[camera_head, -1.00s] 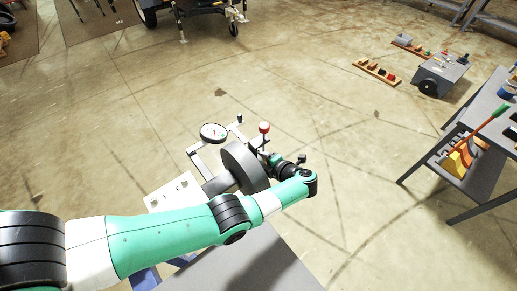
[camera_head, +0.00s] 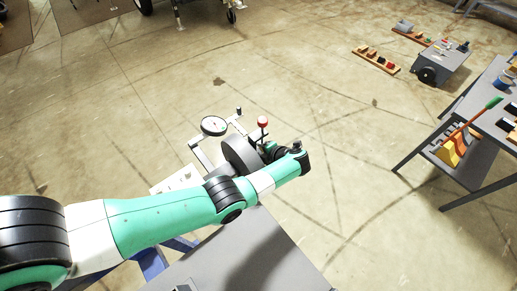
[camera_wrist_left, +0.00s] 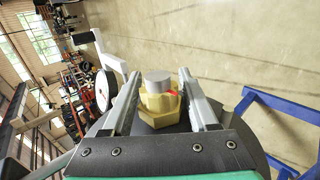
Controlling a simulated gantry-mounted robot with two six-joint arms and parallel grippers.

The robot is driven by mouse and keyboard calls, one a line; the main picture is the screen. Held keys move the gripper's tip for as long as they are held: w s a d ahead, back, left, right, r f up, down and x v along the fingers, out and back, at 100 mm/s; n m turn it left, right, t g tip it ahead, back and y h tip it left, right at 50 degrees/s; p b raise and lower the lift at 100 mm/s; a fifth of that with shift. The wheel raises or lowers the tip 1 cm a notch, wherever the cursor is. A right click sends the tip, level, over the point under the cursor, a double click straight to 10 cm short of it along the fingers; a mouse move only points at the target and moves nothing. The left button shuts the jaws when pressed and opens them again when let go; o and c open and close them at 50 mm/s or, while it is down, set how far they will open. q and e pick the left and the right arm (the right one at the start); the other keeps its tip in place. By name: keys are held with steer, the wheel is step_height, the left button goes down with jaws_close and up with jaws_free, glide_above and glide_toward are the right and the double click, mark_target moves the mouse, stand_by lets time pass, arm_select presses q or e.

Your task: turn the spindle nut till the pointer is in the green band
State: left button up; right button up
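The brass spindle nut (camera_wrist_left: 160,108) shows in the left wrist view with a grey spindle end (camera_wrist_left: 158,80) and a small red mark. My left gripper (camera_wrist_left: 160,76) is open, with one finger on each side of the nut; I cannot tell whether either touches it. In the head view, the round white dial gauge (camera_head: 214,126) stands on a frame beside a dark wheel (camera_head: 240,154). The dial also shows edge-on in the left wrist view (camera_wrist_left: 103,91). Its pointer is too small to read against the band. My left arm hides the nut in the head view. My right gripper is not in view.
A red-knobbed lever (camera_head: 263,122) rises by the wheel. A grey tabletop (camera_head: 225,262) lies in front, with blue framing (camera_head: 152,262) beside it. A workbench (camera_head: 480,125) stands at right, and a grey cart (camera_head: 440,66) is farther back. The floor between is open.

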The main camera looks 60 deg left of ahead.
arm_select(q)
steer(key=shift+o, duration=1.3)
steer(key=p+v, duration=0.3)
steer(key=v, duration=0.8)
steer(key=shift+d+r, duration=0.2)
